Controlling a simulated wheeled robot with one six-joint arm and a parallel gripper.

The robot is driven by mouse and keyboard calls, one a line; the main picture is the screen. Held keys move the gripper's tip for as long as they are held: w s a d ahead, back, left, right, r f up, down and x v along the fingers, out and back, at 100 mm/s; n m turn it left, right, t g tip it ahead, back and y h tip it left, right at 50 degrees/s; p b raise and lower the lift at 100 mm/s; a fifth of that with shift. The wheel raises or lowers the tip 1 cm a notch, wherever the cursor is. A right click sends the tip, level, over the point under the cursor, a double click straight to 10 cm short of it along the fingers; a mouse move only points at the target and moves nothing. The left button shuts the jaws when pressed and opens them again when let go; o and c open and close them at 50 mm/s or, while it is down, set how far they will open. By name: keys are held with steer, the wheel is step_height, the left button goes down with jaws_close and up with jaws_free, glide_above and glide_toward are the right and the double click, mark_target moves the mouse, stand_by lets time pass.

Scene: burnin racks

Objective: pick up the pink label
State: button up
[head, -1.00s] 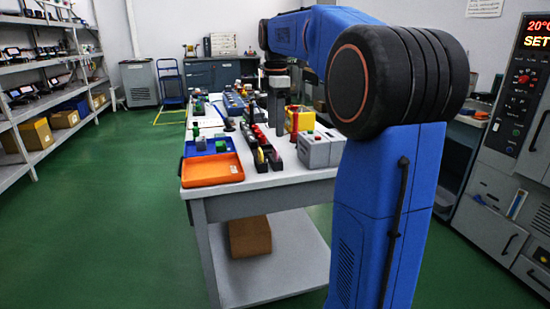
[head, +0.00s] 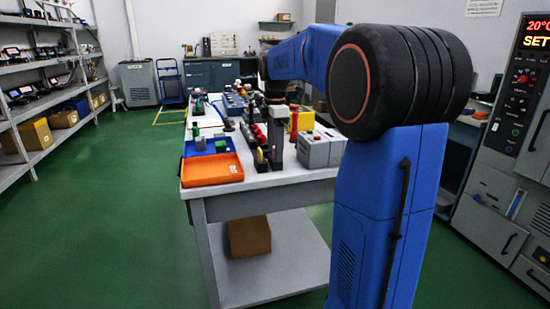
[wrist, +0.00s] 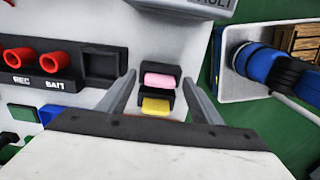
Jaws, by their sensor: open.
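The pink label (wrist: 160,80) is a small pink block seated in a black holder on the pale table top, in the wrist view. A yellow label (wrist: 156,105) sits in a similar black holder just below it in the picture. My gripper (wrist: 159,76) is open, with one finger on the left and one on the right of the pink label in the picture. Nothing is held. Whether the fingers touch the holder cannot be told. In the head view my gripper (head: 276,155) points down over the table's near end, and the pink label cannot be made out there.
Left of the labels is a black rack with red knobs (wrist: 36,58) and an empty slot (wrist: 102,65). A grey box (head: 320,150) stands close to the right of my gripper. An orange tray (head: 211,169) and a blue tray (head: 188,149) lie at the left edge.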

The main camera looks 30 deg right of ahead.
steer(key=shift+c, duration=0.6)
steer(key=c, duration=1)
steer(key=shift+r, duration=0.15)
